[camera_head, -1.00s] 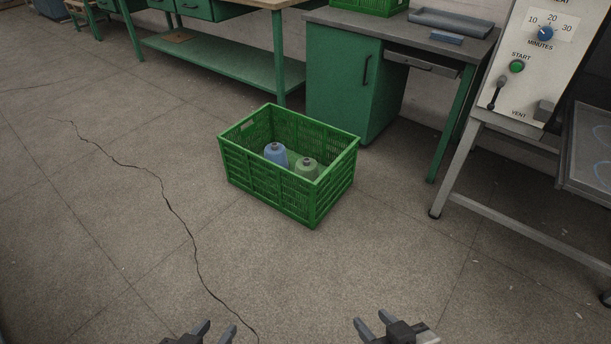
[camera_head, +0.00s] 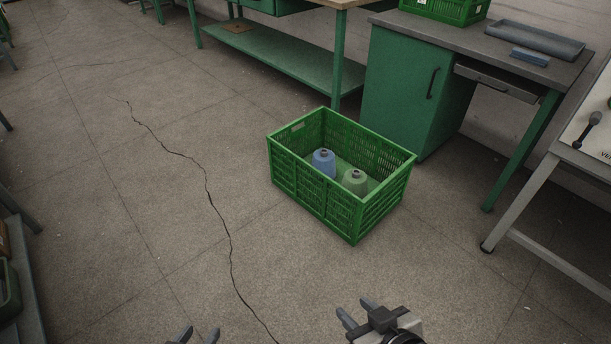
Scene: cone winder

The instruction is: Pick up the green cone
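The green cone (camera_head: 355,182) stands upright inside a green slatted crate (camera_head: 311,199) on the floor. Its lower part is hidden by the crate's front wall. A blue cone (camera_head: 324,163) stands just to its left in the same crate. My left gripper (camera_head: 196,336) shows only its two fingertips at the bottom edge; they are apart with nothing between them. My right gripper (camera_head: 356,311) is at the bottom, in front of and well short of the crate; its fingers are apart and empty.
A green cabinet bench (camera_head: 405,85) stands behind the crate, with another green crate (camera_head: 448,8) and a grey tray (camera_head: 526,40) on top. A metal-legged machine stand (camera_head: 530,200) is at the right. The cracked floor (camera_head: 130,240) at left is open.

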